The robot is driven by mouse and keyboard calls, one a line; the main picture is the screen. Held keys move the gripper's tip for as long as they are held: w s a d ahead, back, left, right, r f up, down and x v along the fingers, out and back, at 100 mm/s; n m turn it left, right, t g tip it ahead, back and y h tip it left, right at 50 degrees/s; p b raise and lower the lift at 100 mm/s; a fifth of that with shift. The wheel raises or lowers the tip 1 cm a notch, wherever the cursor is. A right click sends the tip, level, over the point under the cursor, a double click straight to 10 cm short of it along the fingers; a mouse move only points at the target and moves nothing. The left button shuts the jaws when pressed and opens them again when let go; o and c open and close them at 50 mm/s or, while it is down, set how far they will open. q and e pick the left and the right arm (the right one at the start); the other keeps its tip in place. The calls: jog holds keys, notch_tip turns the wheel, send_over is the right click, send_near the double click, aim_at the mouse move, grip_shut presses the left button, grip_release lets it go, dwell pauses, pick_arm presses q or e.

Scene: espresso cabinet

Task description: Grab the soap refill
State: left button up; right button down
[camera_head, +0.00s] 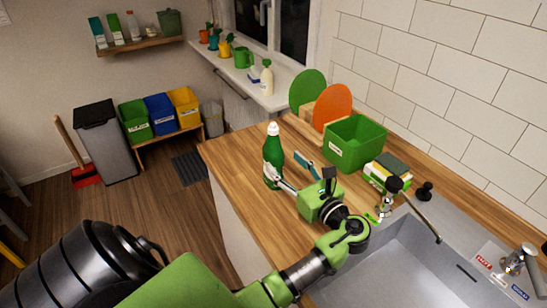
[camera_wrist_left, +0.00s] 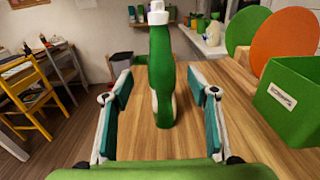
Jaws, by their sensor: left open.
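The soap refill, a green bottle (camera_head: 272,160) with a white cap, stands upright on the wooden counter (camera_head: 240,155) near its left edge. It also shows in the middle of the left wrist view (camera_wrist_left: 162,75), where its cap reaches the top edge. My left gripper (camera_head: 285,169) is open, with its two fingers pointing at the bottle. In the left wrist view, the bottle appears between the fingers, with a gap on both sides. I cannot tell how far it is inside the jaws. My right gripper is not in view.
A green bin (camera_head: 354,143) stands right of the bottle, with green (camera_head: 308,88) and orange (camera_head: 333,105) round boards behind. A sponge pack (camera_head: 387,172) and the sink (camera_head: 395,265) are further right. The counter around the bottle is clear.

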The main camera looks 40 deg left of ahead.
aim_at(280, 156)
pick_arm(q)
jog(key=shift+w+a, duration=0.25)
jog(key=shift+a, duration=0.45)
jog(key=shift+w+a, duration=0.15)
jog(key=shift+a, duration=0.15)
jog(key=shift+w+a+f, duration=0.1)
jog(key=shift+a, duration=0.05)
jog(key=shift+w+a+r+p, duration=0.15)
jog(key=shift+a+r+p, duration=0.1)
jog(key=shift+a+p, duration=0.35)
jog(key=p+x, duration=0.1)
jog(key=x, duration=0.2)
jog(key=shift+a, duration=0.25)
jog(key=shift+w+a+f, duration=0.15)
jog(key=shift+a, duration=0.05)
jog(key=shift+d, duration=0.1)
jog(key=shift+c, duration=0.7)
jog(key=c, duration=1.3)
grip_shut()
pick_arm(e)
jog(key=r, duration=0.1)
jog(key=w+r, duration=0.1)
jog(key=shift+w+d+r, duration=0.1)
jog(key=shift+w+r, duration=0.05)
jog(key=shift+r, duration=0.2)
